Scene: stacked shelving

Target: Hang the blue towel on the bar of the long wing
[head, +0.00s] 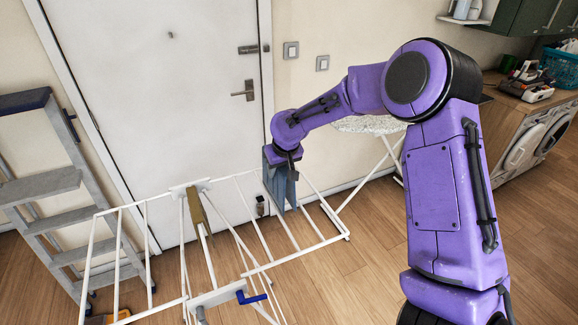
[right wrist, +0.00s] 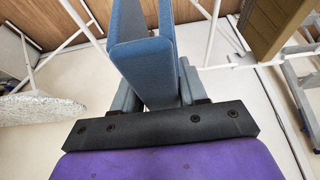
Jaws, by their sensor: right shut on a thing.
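The blue towel (head: 276,180) hangs folded from my right gripper (head: 287,157), over the right-hand wing of the white drying rack (head: 237,237). In the right wrist view, the towel (right wrist: 142,50) is pinched between the fingers of the right gripper (right wrist: 158,90), its two layers spreading apart beyond them. Several white bars cross this wing, and the towel's lower end is close to its far bars. I cannot tell whether the towel touches or straddles a bar. My left gripper is out of view.
A tan cloth (head: 200,222) hangs near the rack's middle. A grey stepladder (head: 62,190) stands at the left and a white door (head: 170,100) behind. An ironing board (head: 368,125) is behind my right arm; washing machines (head: 540,145) stand at the far right.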

